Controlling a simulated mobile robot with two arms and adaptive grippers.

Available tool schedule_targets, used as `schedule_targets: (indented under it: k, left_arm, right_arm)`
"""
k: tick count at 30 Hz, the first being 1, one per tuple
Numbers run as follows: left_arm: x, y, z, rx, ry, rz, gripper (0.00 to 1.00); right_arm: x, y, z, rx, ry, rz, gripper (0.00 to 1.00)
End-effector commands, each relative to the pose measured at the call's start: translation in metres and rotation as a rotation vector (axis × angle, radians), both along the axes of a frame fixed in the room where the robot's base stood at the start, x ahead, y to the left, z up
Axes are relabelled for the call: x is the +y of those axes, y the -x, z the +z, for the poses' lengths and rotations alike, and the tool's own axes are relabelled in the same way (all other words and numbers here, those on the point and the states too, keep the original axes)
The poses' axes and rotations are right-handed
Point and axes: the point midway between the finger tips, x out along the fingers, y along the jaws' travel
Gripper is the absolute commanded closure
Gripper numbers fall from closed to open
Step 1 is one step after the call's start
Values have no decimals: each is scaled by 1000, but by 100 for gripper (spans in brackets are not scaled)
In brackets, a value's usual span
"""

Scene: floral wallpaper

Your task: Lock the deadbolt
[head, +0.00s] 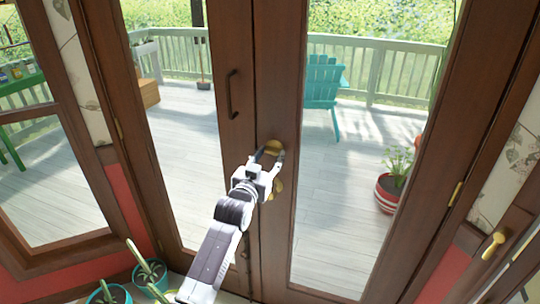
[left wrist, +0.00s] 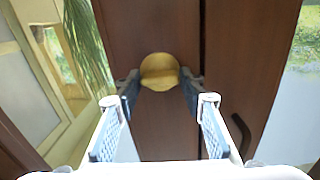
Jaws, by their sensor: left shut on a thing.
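The deadbolt (head: 273,146) is a round brass piece on the brown wooden double door, near the seam where the two door leaves meet. It also shows in the left wrist view as a brass disc (left wrist: 160,66). My left gripper (head: 269,157) reaches up to it, one finger on each side. In the left wrist view the fingertips (left wrist: 160,80) are shut on the deadbolt from left and right. The part of its turn piece between the fingers is not clear. A second brass piece (head: 276,187) sits just below, partly behind the gripper. My right gripper is not in view.
A dark door handle (head: 232,94) is on the left leaf. Potted plants (head: 148,272) stand at the lower left, near my left arm. A brass handle (head: 494,244) is at the far right. Through the glass are a deck, a teal chair (head: 322,82) and a striped pot (head: 388,192).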

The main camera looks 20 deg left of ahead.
Motion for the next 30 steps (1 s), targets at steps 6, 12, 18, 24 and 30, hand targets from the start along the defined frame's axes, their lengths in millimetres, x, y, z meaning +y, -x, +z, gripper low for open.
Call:
schedule_targets:
  k: [6,12,18,24,30]
  left_arm:
    - [0,0,1,-4,-156,-1,87]
    - [0,0,1,-10,-343,-1,87]
    - [0,0,1,-18,-534,-1,87]
    - [0,0,1,-24,-725,-1,87]
    - [0,0,0,-30,-914,-1,87]
  right_arm:
    - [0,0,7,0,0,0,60]
    - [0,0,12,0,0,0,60]
    - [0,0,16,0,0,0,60]
    - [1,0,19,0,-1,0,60]
    - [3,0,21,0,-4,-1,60]
